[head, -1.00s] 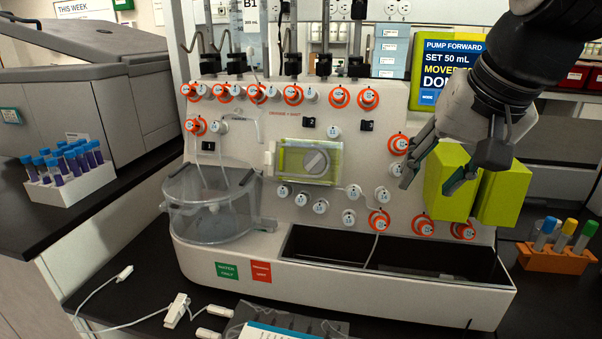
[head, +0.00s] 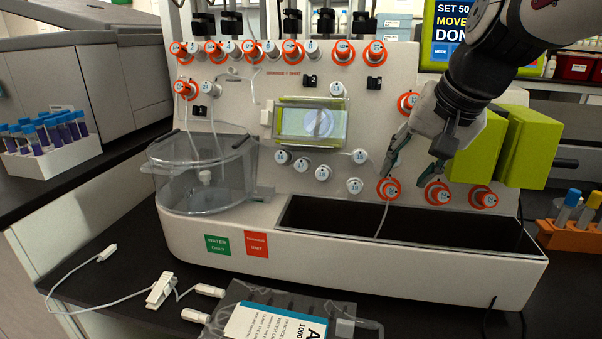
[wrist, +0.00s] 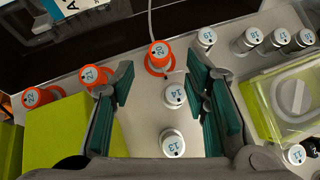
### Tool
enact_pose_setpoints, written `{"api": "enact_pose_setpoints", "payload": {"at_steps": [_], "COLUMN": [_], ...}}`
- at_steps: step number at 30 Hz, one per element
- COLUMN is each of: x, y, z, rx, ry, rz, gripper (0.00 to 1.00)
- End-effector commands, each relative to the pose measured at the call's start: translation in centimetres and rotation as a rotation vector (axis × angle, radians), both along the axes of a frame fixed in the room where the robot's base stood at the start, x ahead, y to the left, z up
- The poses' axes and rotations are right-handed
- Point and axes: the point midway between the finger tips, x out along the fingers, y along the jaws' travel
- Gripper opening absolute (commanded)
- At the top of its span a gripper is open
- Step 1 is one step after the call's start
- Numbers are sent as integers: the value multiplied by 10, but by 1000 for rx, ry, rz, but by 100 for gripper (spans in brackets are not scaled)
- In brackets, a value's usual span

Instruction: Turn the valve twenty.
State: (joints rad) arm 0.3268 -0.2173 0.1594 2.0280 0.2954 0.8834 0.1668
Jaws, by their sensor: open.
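Valve twenty (wrist: 158,57) is a white knob marked 20 with an orange collar. In the wrist view it stands at top centre, just beyond and between my fingertips, apart from both. In the head view, valve twenty (head: 388,188) is low on the white panel, above the dark trough, near my left fingertip. My gripper (head: 414,172) is open and empty in front of the panel. In the wrist view its green-padded fingers flank white knobs 14 (wrist: 174,96) and 13 (wrist: 172,143).
Orange-collared valve 21 (wrist: 96,77) is close outside my left finger in the wrist view, with 22 (wrist: 38,98) beyond. White knob 19 (wrist: 206,38) is near the right fingertip. Lime green blocks (head: 480,145) stand right of my gripper. A thin tube (head: 383,218) runs below valve twenty.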

Motion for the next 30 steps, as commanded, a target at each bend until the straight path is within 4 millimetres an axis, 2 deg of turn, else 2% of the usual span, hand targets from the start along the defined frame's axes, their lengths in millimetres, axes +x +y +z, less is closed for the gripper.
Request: {"api": "enact_pose_setpoints", "payload": {"at_steps": [1, 3, 9, 15, 23, 28, 29, 30], "x": [5, 11, 23, 28, 29, 29, 29, 29], "y": [1, 2, 5, 7, 7, 7, 7, 7], "z": [-12, -23, -46, -55, -55, -55, -55, -55], "rx": [1, 0, 0, -1, 0, 0, 0, 0], "ry": [3, 3, 2, 0, -1, -1, -1, -1], "rz": [0, 1, 0, 0, 0, 0, 0, 0], "gripper": [42, 42, 42, 42, 42, 6, 0, 0]}}
